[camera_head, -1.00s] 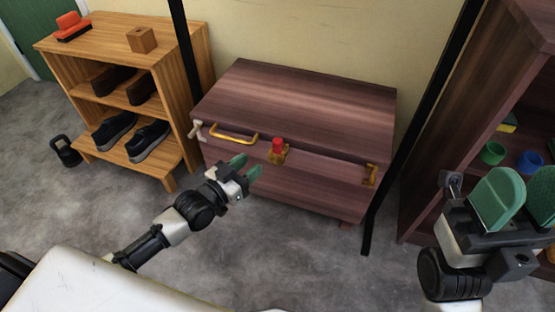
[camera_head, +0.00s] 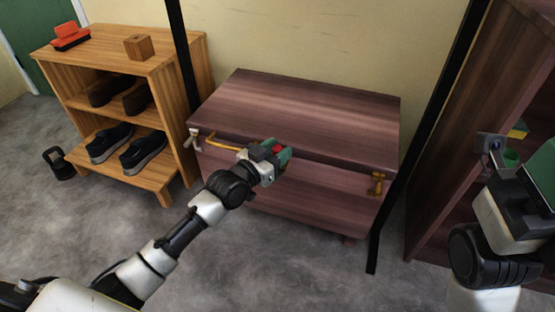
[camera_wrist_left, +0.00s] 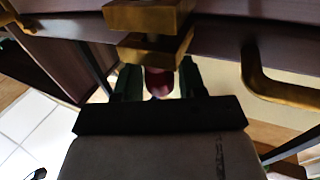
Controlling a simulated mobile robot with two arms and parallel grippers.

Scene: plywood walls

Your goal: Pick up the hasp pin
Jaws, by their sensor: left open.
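The hasp pin (camera_head: 279,149) has a red head and sits in the brass hasp on the front of the dark wooden chest (camera_head: 310,107). My left gripper (camera_head: 277,154) is at the hasp and hides most of it in the head view. In the left wrist view the red head of the pin (camera_wrist_left: 158,82) lies between the two open fingers, in front of the brass hasp (camera_wrist_left: 150,17). I cannot tell whether a finger touches it. My right gripper (camera_head: 542,175) is partly cut off at the right edge, away from the chest.
A brass handle (camera_head: 222,143) and a brass corner latch (camera_head: 376,184) are on the chest front. A shoe rack (camera_head: 180,60) stands at left and a dark shelf (camera_head: 445,150) at right. Black posts (camera_head: 420,130) flank the chest. The floor in front is clear.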

